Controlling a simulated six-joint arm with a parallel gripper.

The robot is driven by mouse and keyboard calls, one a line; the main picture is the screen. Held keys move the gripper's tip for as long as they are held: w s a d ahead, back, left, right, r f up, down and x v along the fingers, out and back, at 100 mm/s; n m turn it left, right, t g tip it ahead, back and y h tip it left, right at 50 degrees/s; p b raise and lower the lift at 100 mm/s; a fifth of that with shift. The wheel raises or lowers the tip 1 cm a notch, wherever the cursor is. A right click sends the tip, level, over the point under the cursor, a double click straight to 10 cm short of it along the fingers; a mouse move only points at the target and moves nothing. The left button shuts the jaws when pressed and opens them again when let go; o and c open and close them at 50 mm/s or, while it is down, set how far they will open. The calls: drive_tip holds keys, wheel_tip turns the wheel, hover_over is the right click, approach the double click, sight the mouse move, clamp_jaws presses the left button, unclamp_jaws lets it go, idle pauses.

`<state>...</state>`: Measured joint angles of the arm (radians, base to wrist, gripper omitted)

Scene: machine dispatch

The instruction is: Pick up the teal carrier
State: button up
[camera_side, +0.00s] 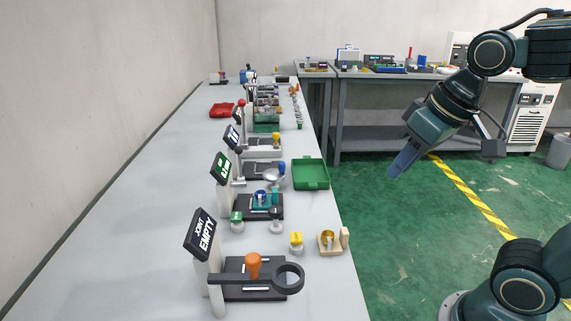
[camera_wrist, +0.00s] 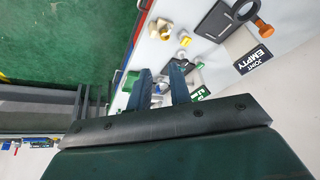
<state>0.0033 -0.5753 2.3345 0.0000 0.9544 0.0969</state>
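The teal carrier (camera_side: 265,198) sits on the black plate of the station with the green-faced sign, second from the front on the long bench in the side view. A small blue ring-shaped part shows at it. My gripper (camera_side: 392,172) hangs in the air to the right of the bench, over the green floor, well apart from the carrier. In the wrist view my gripper's two fingers (camera_wrist: 161,68) stand apart with a gap between them and nothing held. The carrier cannot be made out clearly there, as the fingers and gripper body cover that part of the bench.
The front station has a sign reading "JOINT EMPTY" (camera_side: 201,234), an orange knob (camera_side: 253,264) and a dark ring arm (camera_side: 289,277). A yellow-topped piece (camera_side: 296,241) and a beige holder (camera_side: 331,242) stand near the bench edge. A green tray (camera_side: 311,173) lies behind.

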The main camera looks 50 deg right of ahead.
drive_tip(key=w+r+m+g, duration=0.1)
drive_tip(key=w+r+m, duration=0.1)
drive_tip(key=w, duration=0.7)
drive_tip(key=m+g, duration=0.4)
drive_tip(key=m, duration=0.2)
hover_over(275, 190)
wheel_tip(275, 190, down, 10)
drive_tip(key=shift+w+r, duration=0.15)
drive_tip(key=shift+r, duration=0.05)
drive_tip(key=shift+f, duration=0.1)
drive_tip(key=shift+f, duration=4.2)
drive_tip(key=shift+f, duration=2.6)
